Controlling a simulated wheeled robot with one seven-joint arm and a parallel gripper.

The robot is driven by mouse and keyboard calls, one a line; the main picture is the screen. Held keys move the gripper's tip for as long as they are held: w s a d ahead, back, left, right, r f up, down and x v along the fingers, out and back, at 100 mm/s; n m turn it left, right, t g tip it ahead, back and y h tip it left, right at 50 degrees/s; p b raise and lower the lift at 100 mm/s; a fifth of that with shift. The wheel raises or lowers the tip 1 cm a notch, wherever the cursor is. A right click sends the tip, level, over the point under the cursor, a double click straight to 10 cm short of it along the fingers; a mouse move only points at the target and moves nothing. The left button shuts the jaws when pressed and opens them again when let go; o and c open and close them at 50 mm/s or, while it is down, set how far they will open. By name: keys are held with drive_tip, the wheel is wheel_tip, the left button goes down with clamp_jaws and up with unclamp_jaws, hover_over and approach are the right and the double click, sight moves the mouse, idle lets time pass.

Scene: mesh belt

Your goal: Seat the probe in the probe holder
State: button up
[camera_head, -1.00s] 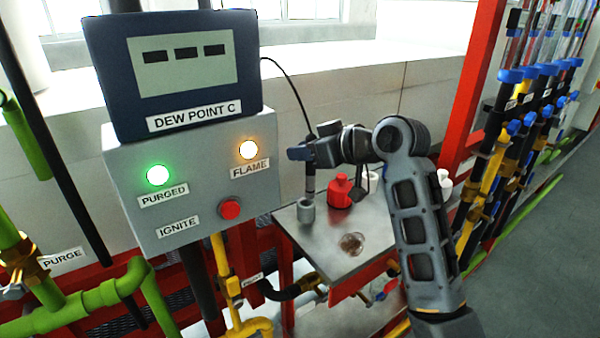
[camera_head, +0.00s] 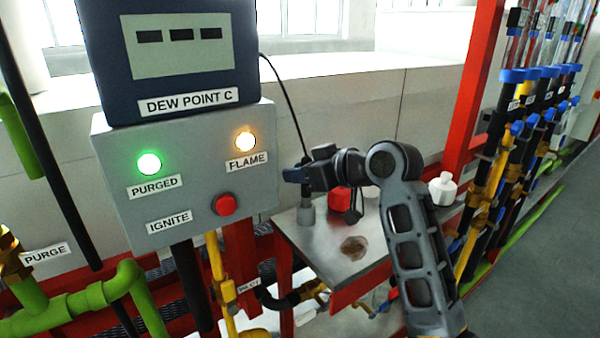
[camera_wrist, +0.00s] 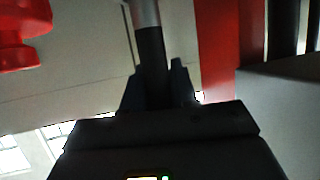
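The probe (camera_head: 306,191) is a slim dark rod, upright, with a thin black cable running up behind my gripper. My gripper (camera_head: 295,175) is shut on it. In the wrist view the dark probe (camera_wrist: 152,55) stands between the two fingers (camera_wrist: 156,82), with a light grey cylindrical part beyond it. The probe holder (camera_head: 306,215) is a small grey cup at the table's back left corner. The probe's lower end meets the holder's mouth in the head view; I cannot tell how deep it sits.
A red bottle (camera_head: 340,201) stands just right of the holder, partly behind my arm. A white bottle (camera_head: 443,189) is farther right. A brown round patch (camera_head: 353,247) lies on the metal table (camera_head: 325,262). The grey control box (camera_head: 190,205) is close on the left.

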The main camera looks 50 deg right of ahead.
drive_tip(key=o, duration=0.4)
drive_tip(key=shift+o, duration=0.2)
drive_tip(key=shift+r, duration=0.2)
drive_tip(key=v, duration=1.2)
drive_tip(key=shift+b, duration=0.45)
